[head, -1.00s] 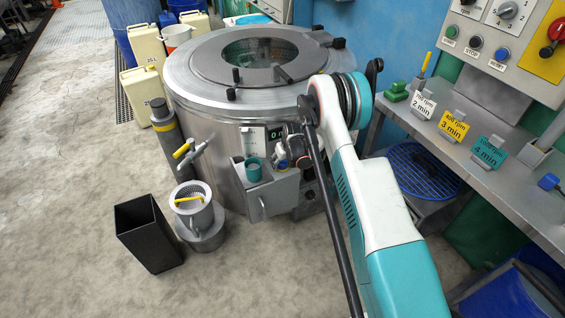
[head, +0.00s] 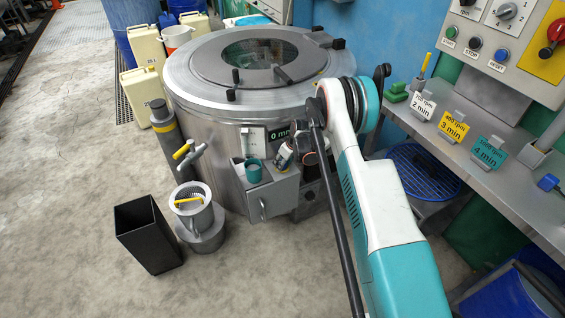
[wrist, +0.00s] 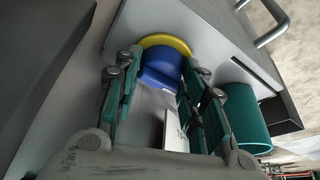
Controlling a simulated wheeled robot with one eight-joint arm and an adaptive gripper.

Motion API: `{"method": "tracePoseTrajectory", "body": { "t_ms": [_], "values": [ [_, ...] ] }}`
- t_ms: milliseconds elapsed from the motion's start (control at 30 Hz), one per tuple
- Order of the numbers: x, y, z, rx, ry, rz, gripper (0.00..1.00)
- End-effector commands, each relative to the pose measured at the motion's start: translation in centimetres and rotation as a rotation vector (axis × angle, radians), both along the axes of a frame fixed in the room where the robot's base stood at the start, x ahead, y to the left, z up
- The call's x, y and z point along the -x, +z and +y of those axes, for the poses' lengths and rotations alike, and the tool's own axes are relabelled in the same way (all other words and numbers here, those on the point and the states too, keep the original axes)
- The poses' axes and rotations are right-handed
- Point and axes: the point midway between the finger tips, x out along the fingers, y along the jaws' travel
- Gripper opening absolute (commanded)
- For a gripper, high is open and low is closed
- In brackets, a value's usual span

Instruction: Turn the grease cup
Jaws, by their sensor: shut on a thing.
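The grease cup (wrist: 160,68), a blue round cap with a yellow ring behind it, sits on a grey face of the machine in the wrist view. My gripper (wrist: 164,82) has one green-padded finger on each side of the cup and is shut on it. In the head view my gripper (head: 286,155) is at the front of the round steel drum machine (head: 222,140), just right of a teal cup (head: 254,172). The grease cup is hard to make out there, largely hidden by the gripper.
The teal cup stands close beside my gripper, also in the wrist view (wrist: 246,122). A door handle (wrist: 271,28) sticks out nearby. A black bin (head: 150,235) and a grey strainer pot (head: 194,208) stand on the floor to the left. A bench (head: 470,145) stands right.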

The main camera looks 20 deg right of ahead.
Motion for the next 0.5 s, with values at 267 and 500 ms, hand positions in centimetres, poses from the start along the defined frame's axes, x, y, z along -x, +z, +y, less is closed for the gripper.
{"method": "tracePoseTrajectory", "body": {
  "t_ms": [267,500],
  "values": [
    [0.05,-0.05,0.04,-0.002,0.037,0.001,0.14],
    [0.05,-0.04,0.03,-0.001,0.035,0.001,0.58]
  ]
}}
